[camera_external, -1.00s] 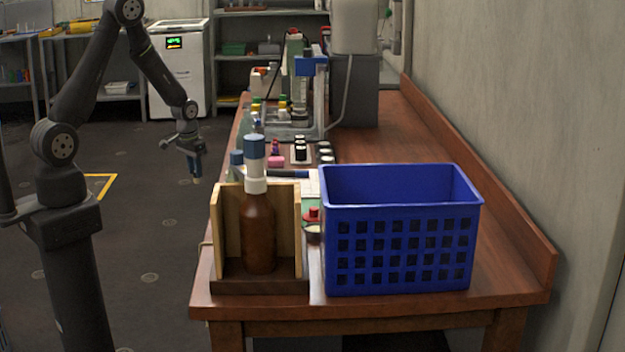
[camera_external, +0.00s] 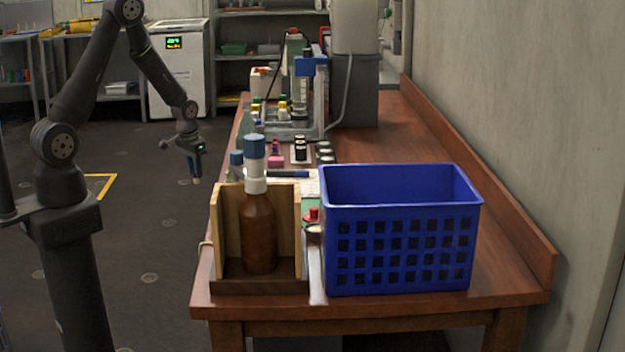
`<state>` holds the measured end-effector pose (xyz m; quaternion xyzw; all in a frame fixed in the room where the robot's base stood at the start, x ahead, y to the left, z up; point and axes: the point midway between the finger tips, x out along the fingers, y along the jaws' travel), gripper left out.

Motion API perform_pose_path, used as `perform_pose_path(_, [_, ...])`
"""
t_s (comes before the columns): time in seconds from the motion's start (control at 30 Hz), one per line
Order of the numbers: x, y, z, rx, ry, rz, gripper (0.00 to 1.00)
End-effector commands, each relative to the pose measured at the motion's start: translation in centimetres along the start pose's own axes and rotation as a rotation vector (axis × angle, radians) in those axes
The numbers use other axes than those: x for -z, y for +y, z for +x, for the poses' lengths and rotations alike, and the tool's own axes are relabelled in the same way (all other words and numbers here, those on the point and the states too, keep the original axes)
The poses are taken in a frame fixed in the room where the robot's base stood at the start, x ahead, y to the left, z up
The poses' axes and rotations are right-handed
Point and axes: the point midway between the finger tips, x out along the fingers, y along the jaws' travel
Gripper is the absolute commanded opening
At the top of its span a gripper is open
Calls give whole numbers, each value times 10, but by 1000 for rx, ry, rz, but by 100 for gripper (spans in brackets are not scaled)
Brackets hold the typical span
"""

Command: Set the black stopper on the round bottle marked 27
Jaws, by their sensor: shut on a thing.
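My gripper (camera_external: 195,172) hangs pointing down over the dark floor, left of the wooden bench and apart from it. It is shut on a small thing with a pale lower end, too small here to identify. Several black-topped pieces (camera_external: 300,149) stand on a small white tray on the bench; I cannot tell whether one is a stopper. No 27 can be read on any bottle. Bottles stand along the bench's left side, partly hidden by a wooden holder.
A brown bottle (camera_external: 259,235) with a white and blue top stands in the wooden holder (camera_external: 228,220) at the bench's near left corner. A tall blue basket (camera_external: 400,205) stands beside it. Lab equipment (camera_external: 355,85) fills the far end. The floor around my gripper is clear.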

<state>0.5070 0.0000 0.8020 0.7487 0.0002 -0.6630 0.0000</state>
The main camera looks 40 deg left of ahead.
Motion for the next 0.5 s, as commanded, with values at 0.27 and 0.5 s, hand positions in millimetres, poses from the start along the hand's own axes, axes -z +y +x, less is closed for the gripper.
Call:
perform_pose_path(0.27, [10, 27, -26, 1, 6, -5, 8])
perform_pose_path(0.5, [19, 107, -103, 2, 10, -26, 8])
